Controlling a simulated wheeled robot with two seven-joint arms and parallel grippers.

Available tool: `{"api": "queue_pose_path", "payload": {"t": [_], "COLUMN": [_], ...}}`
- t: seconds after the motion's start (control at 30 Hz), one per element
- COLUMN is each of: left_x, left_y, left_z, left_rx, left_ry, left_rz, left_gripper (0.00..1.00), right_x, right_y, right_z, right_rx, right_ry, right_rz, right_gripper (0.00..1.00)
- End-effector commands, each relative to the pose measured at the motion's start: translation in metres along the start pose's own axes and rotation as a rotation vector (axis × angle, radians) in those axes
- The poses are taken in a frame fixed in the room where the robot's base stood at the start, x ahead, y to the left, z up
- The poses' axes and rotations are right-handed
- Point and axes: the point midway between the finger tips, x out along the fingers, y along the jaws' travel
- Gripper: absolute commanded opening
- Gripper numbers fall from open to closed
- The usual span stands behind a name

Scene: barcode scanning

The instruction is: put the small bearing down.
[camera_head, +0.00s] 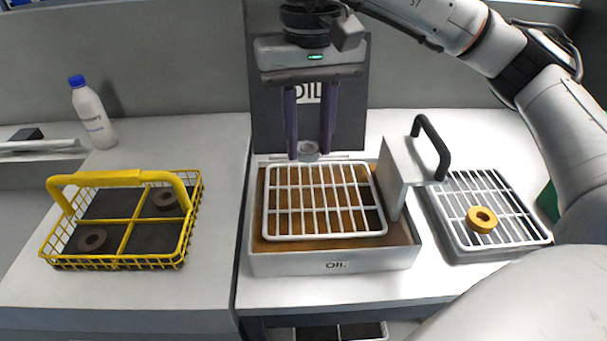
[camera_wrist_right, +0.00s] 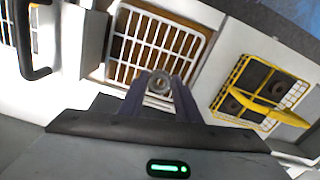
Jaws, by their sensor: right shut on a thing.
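My right gripper (camera_head: 309,152) points down over the back edge of the oil box (camera_head: 330,262). Its purple fingers are shut on the small bearing (camera_head: 309,148), a grey metal ring. The ring also shows between the fingertips in the right wrist view (camera_wrist_right: 159,84). It is held at the back edge of the white wire grid (camera_head: 325,200) over the brown oil; I cannot tell whether it touches anything. My left gripper is not in view.
A yellow wire basket (camera_head: 122,262) with two dark rings stands at left, beside a white bottle (camera_head: 92,115). At right, a yellow ring (camera_head: 481,219) lies on a draining rack (camera_head: 520,228). A black handle (camera_head: 431,148) rises between box and rack.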

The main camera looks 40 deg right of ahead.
Motion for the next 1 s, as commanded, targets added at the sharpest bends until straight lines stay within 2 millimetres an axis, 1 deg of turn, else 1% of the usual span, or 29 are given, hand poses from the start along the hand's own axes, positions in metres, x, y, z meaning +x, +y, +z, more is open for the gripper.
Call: {"api": "queue_pose_path", "payload": {"t": [0.03, 0.13, 0.2, 0.3, 0.37, 0.6, 0.83, 0.97, 1.0], "left_x": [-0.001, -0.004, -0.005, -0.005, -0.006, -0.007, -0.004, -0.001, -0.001], "left_y": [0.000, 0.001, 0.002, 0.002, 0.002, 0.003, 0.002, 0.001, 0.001], "left_z": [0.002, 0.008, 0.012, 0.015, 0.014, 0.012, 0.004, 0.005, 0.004], "left_rx": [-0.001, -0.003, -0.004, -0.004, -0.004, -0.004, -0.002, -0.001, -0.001], "left_ry": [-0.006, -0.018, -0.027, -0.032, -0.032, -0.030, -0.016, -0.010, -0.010], "left_rz": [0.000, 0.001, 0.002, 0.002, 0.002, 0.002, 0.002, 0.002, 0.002], "left_gripper": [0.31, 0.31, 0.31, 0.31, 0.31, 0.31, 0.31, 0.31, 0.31], "right_x": [0.011, 0.029, 0.037, 0.044, 0.049, 0.079, 0.081, 0.086, 0.085], "right_y": [0.002, 0.001, 0.001, 0.001, 0.001, 0.001, 0.001, 0.001, 0.001], "right_z": [0.001, 0.001, 0.000, 0.000, 0.000, 0.001, 0.000, 0.000, 0.000], "right_rx": [0.001, 0.001, 0.002, 0.002, 0.001, 0.002, 0.001, 0.001, 0.001], "right_ry": [-0.004, -0.003, -0.001, 0.000, -0.002, -0.001, 0.001, 0.000, 0.001], "right_rz": [0.003, 0.003, 0.001, 0.001, 0.001, 0.001, -0.001, -0.001, 0.000], "right_gripper": [0.07, 0.07, 0.07, 0.07, 0.07, 0.07, 0.07, 0.07, 0.33]}}
